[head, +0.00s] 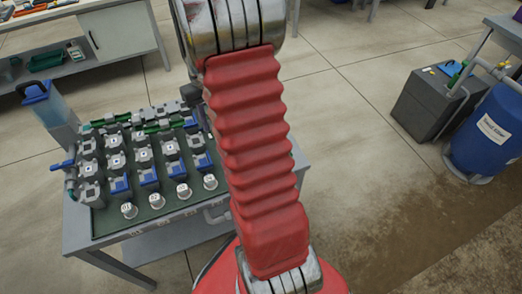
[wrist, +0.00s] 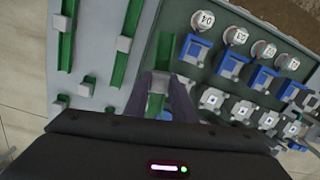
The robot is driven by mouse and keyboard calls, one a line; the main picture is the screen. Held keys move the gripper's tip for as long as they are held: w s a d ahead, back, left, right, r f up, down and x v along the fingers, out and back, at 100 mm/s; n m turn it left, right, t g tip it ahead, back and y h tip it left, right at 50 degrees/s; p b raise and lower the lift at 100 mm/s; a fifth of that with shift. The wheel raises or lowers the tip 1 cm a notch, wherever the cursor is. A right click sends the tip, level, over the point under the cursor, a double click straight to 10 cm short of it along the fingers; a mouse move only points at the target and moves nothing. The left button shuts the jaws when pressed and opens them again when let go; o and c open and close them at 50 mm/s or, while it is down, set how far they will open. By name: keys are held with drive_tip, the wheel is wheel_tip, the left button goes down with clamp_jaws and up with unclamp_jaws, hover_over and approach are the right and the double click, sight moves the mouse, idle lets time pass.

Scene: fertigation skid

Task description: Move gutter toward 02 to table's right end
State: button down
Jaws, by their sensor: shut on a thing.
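In the wrist view my gripper (wrist: 161,84) is shut on a green gutter (wrist: 156,103) with a grey block on it. The gutter lies between the two dark fingers, and its near end is hidden by the gripper body. In the head view my red arm hides the gripper and the held gutter. The table (head: 76,229) carries the dark green board (head: 104,222) with the blue and grey valves.
More green gutters (wrist: 126,50) with grey clips lie left of my gripper in the wrist view. A blue-lidded container (head: 48,108) stands at the table's left. A blue barrel (head: 487,135) and a grey box (head: 428,103) are on the floor at right.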

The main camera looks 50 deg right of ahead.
drive_tip(key=s+d+m, duration=0.2)
drive_tip(key=s+d, duration=0.8)
drive_tip(key=s, duration=0.2)
drive_tip(key=shift+s+d+f, duration=0.2)
drive_tip(key=shift+s+f, duration=0.1)
drive_tip(key=shift+s, duration=0.1)
drive_tip(key=shift+f, duration=3.15)
drive_tip(key=shift+f, duration=1.9)
drive_tip(key=c, duration=1.5)
unclamp_jaws()
